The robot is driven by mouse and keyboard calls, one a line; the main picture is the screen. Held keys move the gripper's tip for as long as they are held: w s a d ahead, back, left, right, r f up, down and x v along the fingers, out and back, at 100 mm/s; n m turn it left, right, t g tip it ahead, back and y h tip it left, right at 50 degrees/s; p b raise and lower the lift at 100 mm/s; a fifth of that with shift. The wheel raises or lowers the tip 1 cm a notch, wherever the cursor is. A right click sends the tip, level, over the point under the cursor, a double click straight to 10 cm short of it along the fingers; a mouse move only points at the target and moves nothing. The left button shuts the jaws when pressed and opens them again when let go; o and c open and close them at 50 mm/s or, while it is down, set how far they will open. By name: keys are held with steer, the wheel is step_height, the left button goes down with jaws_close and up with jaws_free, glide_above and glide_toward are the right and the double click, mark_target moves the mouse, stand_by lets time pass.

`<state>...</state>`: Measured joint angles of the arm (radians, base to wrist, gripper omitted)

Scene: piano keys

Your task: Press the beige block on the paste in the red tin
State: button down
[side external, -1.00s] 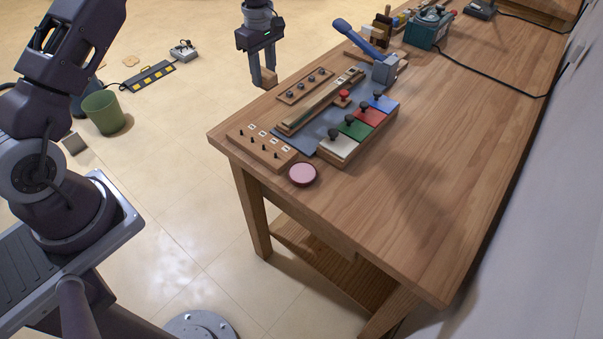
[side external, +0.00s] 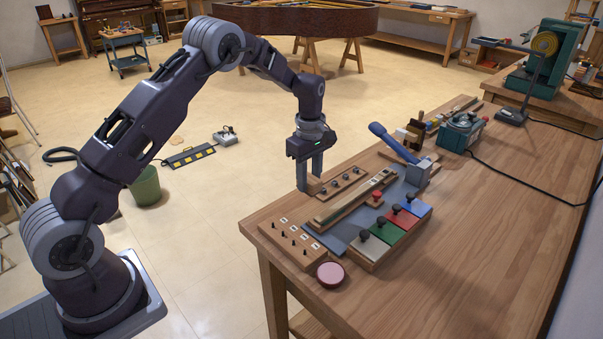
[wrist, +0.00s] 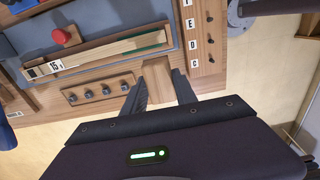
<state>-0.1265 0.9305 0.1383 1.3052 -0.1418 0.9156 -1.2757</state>
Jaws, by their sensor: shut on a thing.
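The beige block (side external: 314,184) is between the fingertips of my gripper (side external: 309,180), which is shut on it. In the side view it is by the far-left table edge, beside the strip with dark knobs; whether it touches the table is unclear. In the wrist view the block (wrist: 158,82) shows between the two dark fingers. The red tin (side external: 330,275), a low round tin with a pink top surface, stands near the table's front corner, well apart from my gripper. The tin is not seen in the wrist view.
A peg board with white labels (side external: 291,244) lies between my gripper and the tin. Beside it are the knob strip (side external: 340,182), a long wooden piece, a red knob (side external: 377,194) and several coloured blocks with black knobs. The table's right side is clear.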

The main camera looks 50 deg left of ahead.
steer(key=s+d, duration=0.3)
steer(key=d, duration=0.5)
glide_above(330, 273)
steer(key=f, duration=0.2)
steer(key=shift+f, duration=2.65)
steer(key=shift+f, duration=0.6)
step_height(330, 273, up, 7)
steer(key=shift+r, duration=0.1)
